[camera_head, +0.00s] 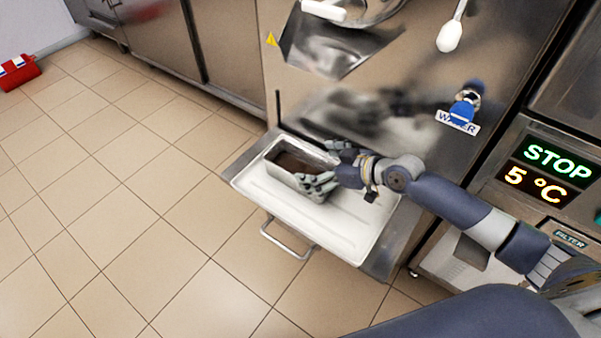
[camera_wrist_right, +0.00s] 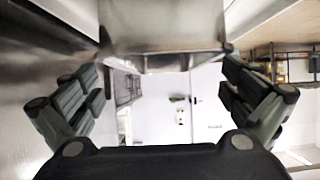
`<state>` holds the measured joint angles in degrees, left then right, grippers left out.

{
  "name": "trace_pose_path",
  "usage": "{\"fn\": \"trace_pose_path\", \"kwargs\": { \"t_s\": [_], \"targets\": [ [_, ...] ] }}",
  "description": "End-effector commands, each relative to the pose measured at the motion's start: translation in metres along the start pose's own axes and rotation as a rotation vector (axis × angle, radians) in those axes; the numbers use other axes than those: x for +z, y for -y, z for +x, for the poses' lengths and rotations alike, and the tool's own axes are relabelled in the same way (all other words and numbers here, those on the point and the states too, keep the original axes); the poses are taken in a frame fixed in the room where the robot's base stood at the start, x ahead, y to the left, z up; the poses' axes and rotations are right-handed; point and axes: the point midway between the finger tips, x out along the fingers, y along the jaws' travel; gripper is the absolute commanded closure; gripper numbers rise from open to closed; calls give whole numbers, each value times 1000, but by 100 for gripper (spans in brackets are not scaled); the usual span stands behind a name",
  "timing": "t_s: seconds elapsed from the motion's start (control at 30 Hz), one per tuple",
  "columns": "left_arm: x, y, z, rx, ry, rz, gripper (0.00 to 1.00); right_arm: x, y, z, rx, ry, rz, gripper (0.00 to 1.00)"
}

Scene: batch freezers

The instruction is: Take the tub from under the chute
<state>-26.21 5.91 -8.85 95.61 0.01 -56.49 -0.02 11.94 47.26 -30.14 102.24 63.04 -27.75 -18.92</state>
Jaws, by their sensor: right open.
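The tub (camera_head: 283,179) is a small rectangular metal container with dark brown contents. It stands upright on the white drip tray (camera_head: 353,222) at the foot of the freezer, below and in front of the metal chute (camera_head: 338,52). My right gripper (camera_head: 325,167) is at the tub's right end, its fingers spread around that end. In the right wrist view the fingers (camera_wrist_right: 160,100) are wide apart, and the metal tub (camera_wrist_right: 160,62) shows between and above them. Whether the fingers touch the tub cannot be told. My left gripper is in neither view.
A blue water tap (camera_head: 464,106) and a white-ended lever (camera_head: 450,36) stick out from the freezer front near my right arm. A handle (camera_head: 286,240) juts out below the tray. A red box (camera_head: 17,72) lies far left. The tiled floor at left is clear.

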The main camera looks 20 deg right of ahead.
Motion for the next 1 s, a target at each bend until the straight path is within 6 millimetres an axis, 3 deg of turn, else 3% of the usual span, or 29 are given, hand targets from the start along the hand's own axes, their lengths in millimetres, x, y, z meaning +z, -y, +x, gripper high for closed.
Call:
{"fn": "trace_pose_path", "kwargs": {
  "t_s": [0.4, 0.7, 0.93, 0.97, 1.0],
  "targets": [
    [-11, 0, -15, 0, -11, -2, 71, -1, 4, 47, 0, -1, 1, 0],
    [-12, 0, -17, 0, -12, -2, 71, -1, 4, 51, 0, 0, 0, 0],
    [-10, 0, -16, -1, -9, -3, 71, -1, 4, 51, 0, 0, 0, 52],
    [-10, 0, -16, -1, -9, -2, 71, -1, 4, 51, 0, 0, 0, 58],
    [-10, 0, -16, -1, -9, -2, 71, -1, 4, 51, 0, 0, 0, 59]
  ]
}}
